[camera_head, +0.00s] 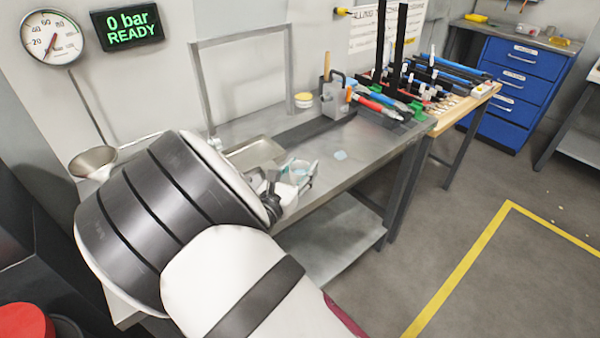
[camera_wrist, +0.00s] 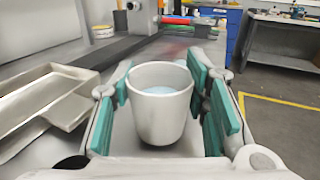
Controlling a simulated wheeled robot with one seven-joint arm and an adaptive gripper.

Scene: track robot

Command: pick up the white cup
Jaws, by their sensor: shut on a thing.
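The white cup (camera_wrist: 160,112) stands upright between the two teal finger pads of my gripper (camera_wrist: 165,112) in the wrist view. The pads lie against its left and right sides. Something pale blue shows inside or through the top of the cup. In the head view the cup (camera_head: 301,170) is small and partly hidden by my gripper (camera_head: 290,185) at the bench's front edge. I cannot tell whether its base touches the bench.
A metal tray (camera_wrist: 42,92) lies close on the left of the cup. The grey bench (camera_head: 370,150) has a light-blue patch (camera_head: 340,155) and clear room right of the cup. A tool holder (camera_head: 337,100) and a yellow-lidded tub (camera_head: 304,100) stand farther back.

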